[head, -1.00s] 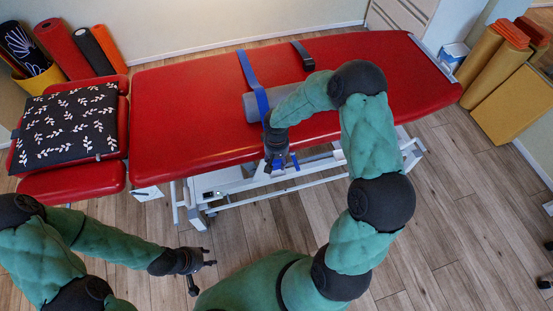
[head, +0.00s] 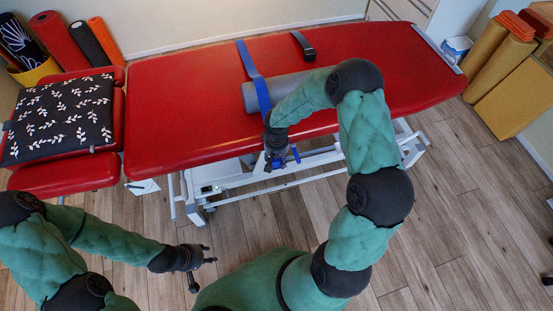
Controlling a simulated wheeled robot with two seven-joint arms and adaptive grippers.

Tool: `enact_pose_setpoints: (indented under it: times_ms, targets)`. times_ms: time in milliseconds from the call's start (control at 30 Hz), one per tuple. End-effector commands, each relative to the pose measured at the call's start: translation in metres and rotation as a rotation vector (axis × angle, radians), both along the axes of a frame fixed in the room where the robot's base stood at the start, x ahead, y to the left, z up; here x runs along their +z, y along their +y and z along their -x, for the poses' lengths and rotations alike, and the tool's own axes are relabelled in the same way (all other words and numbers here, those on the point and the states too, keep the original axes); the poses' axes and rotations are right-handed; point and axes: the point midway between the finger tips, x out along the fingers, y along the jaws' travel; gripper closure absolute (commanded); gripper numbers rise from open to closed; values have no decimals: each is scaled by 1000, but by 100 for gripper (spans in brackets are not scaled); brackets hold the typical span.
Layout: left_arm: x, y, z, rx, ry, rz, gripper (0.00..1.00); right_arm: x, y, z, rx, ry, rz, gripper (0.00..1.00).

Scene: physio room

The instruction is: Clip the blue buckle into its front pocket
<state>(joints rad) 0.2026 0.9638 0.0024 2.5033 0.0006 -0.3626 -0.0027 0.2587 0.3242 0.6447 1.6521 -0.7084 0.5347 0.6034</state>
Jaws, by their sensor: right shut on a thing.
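A blue strap (head: 251,63) runs over the red treatment table (head: 190,90) and across a grey roller (head: 299,83), then down the near edge to my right gripper. My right gripper (head: 276,163) is shut at the strap's lower end, just in front of the table's near side. The blue buckle is mostly hidden by the fingers; small blue parts show beside them. I cannot make out the front pocket. My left gripper (head: 207,266) is open and empty, low over the floor, well left of and nearer than the right one.
A black strap (head: 303,46) lies on the table's far side. A black leaf-pattern cushion (head: 60,120) lies on the head section at left. The white table frame (head: 240,178) is below my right gripper. Rolled mats stand at both back corners. The wooden floor (head: 460,210) at right is clear.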

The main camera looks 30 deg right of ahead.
Motion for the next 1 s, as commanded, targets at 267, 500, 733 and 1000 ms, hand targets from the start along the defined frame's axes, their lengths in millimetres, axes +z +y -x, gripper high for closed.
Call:
enact_pose_setpoints:
  times_ms: [267,500,733,1000]
  targets:
    - [0,0,0,0,0,0,60,0,0,0,0,0,0,27]
    - [0,0,0,0,0,0,60,0,0,-1,0,-2,0,27]
    - [0,0,0,0,0,0,60,15,-1,-3,1,-8,3,27]
    - [0,0,0,0,0,0,60,66,0,-2,1,-7,2,27]
